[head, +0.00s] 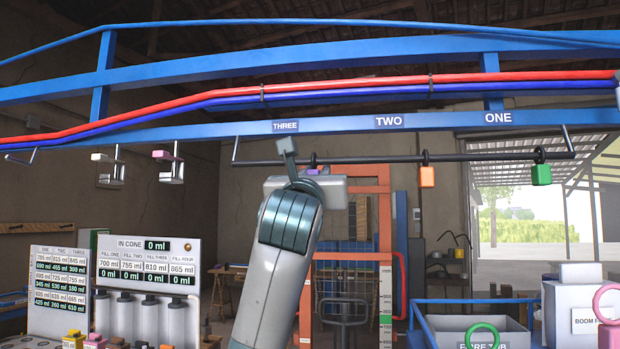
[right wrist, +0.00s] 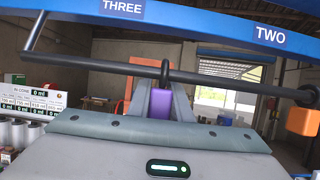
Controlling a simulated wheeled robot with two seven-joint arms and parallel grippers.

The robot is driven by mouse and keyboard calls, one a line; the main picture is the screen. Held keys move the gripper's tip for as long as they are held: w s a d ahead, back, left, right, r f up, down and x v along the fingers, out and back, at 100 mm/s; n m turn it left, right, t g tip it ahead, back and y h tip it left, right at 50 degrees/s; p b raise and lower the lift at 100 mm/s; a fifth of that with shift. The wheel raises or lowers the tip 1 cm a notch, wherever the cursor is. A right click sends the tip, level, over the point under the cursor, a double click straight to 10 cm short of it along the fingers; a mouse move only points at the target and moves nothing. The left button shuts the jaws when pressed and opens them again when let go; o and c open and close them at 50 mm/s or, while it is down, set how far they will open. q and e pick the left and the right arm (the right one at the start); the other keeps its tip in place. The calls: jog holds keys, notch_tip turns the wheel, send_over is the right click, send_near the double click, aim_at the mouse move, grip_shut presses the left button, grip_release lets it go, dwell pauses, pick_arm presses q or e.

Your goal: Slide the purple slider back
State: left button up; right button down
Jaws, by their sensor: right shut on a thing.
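The purple slider (right wrist: 161,104) hangs from a ring on the black rail (head: 375,158), between the THREE label (head: 285,126) and the TWO label (head: 389,121), nearer THREE. My right gripper (right wrist: 160,100) is shut on the purple slider, with one finger on each side of it. In the head view my right gripper (head: 313,180) hides most of the slider; only its ring and a little purple show. The rail left of the slider is bare up to its bent end. My left gripper is not in view.
An orange slider (head: 427,176) hangs on the rail right of the purple one, and a green slider (head: 541,174) hangs near the ONE end. A blue beam (head: 340,124) runs just above. The orange frame (head: 385,215) stands behind my gripper.

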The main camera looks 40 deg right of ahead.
jog(key=c, duration=1.6)
grip_release()
jog(key=shift+s, duration=0.15)
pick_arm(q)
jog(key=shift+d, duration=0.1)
pick_arm(e)
jog(key=shift+s+d, duration=0.1)
jog(key=shift+s, duration=0.05)
